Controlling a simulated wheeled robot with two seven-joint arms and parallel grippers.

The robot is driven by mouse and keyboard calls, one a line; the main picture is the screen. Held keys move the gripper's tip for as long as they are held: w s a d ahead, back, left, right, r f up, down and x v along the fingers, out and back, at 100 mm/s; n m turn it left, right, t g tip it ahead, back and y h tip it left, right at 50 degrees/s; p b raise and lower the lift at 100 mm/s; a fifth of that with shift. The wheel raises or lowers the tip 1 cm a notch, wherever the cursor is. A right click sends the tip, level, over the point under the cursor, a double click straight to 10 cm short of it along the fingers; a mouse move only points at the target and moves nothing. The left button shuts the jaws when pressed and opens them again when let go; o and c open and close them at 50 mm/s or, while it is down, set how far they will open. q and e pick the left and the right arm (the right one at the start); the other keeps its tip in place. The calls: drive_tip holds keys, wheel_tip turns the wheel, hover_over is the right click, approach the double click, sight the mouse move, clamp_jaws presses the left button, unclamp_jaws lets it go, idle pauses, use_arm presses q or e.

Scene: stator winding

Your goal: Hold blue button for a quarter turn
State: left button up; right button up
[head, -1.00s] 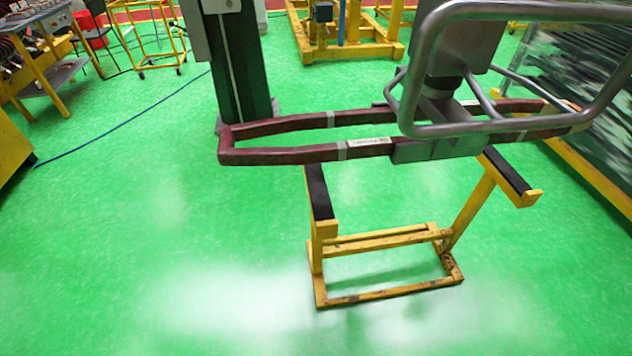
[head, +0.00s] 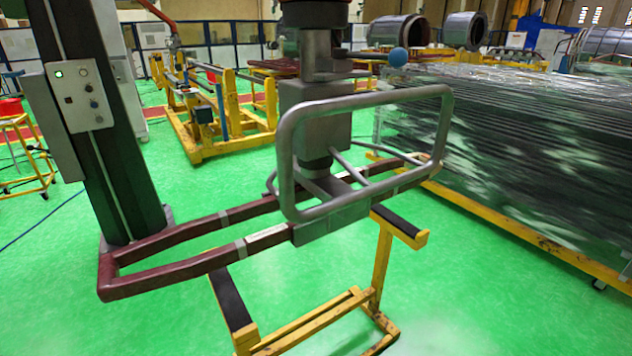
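A pale grey control box (head: 78,108) is on the dark column at the left in the head view. It carries a lit green lamp (head: 58,74) and several small buttons; they are too small to tell which one is blue. A grey lifting tool (head: 316,130) with a tubular handle frame (head: 447,130) is at the middle. It grips a long dark-red coil loop (head: 170,272), which lies level above a yellow stand (head: 318,318). Neither of my grippers is in view.
The dark column (head: 98,150) stands behind the coil's left end. A large wrapped stack (head: 530,150) on a yellow frame fills the right side. Yellow racks (head: 205,125) stand behind. Green floor is free at lower left.

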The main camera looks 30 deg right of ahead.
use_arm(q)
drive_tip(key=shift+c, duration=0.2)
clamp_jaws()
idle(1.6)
